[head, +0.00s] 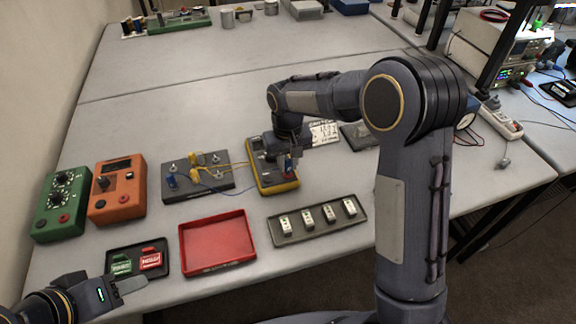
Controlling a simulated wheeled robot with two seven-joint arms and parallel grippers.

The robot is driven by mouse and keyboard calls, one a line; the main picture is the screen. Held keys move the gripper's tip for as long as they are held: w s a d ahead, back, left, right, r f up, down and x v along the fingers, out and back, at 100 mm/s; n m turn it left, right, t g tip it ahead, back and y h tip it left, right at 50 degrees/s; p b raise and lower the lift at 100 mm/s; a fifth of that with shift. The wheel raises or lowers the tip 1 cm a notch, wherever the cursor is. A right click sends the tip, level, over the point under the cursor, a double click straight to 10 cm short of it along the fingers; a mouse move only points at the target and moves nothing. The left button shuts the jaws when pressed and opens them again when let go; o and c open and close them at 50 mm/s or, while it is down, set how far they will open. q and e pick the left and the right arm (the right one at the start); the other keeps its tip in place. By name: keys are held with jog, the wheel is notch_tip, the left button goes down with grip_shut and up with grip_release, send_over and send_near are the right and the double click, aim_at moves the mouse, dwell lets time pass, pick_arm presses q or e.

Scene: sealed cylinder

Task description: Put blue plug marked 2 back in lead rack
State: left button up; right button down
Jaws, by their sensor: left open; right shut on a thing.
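My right gripper (292,155) reaches down over the yellow-edged meter (264,182) and is shut on a small blue plug (289,164) at the meter's right side. Any number on the plug is too small to read, and I cannot tell whether it is seated in the meter or just above it. A thin blue lead runs left from the meter area. The dark grey block (210,187), which looks like the lead rack, holds yellow plugs (195,174) and another blue plug (171,180). My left gripper (130,287) is open and empty at the lower left.
An orange box (117,190) and a green box (62,203) stand left of the block. In front are a red tray (216,243), a dark tray with several white pieces (318,231) and a small black tray with green and red tags (160,269). The table behind is mostly clear.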

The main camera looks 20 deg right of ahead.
aim_at(287, 159)
jog(key=shift+r+p, duration=1.7)
jog(key=shift+r, duration=0.65)
pick_arm(q)
notch_tip(287, 159, up, 4)
jog(key=shift+f, duration=0.2)
